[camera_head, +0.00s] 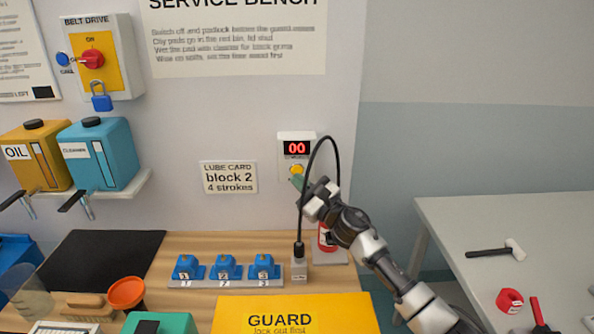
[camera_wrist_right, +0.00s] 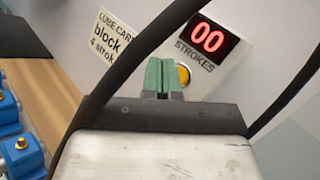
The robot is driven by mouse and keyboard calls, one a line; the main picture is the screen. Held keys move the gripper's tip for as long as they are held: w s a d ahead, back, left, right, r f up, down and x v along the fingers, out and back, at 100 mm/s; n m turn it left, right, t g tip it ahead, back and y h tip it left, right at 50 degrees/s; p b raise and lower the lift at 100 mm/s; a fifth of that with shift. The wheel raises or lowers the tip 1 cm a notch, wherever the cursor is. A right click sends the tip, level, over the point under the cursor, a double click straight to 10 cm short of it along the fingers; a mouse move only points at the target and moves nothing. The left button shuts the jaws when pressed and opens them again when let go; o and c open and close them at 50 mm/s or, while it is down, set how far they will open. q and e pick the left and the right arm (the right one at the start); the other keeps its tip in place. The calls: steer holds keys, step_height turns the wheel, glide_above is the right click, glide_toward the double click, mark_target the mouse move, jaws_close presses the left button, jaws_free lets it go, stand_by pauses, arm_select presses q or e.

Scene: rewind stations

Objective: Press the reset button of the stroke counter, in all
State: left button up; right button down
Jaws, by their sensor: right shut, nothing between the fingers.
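The stroke counter (camera_head: 297,138) is a white box on the wall with a red display reading 00. Its yellow reset button (camera_head: 297,170) sits below the display. In the right wrist view the display (camera_wrist_right: 207,40) also reads 00, and the yellow button (camera_wrist_right: 183,74) shows partly behind the fingers. My right gripper (camera_head: 297,181) is shut and empty, its green fingertips just below and in front of the button. In the right wrist view the green fingers (camera_wrist_right: 162,76) are together beside the button; I cannot tell whether they touch it. My left gripper is out of view.
A lube card (camera_head: 229,177) reads block 2, 4 strokes. Three blue blocks (camera_head: 226,268) stand on the bench behind a yellow guard (camera_head: 300,312). A black cable (camera_head: 336,150) arches beside the counter. A grey table (camera_head: 500,215) stands right.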

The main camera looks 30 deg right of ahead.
steer(key=s, duration=0.1)
steer(key=s+a, duration=0.1)
steer(key=shift+s+a, duration=0.3)
steer(key=shift+s, duration=0.05)
stand_by(0.7)
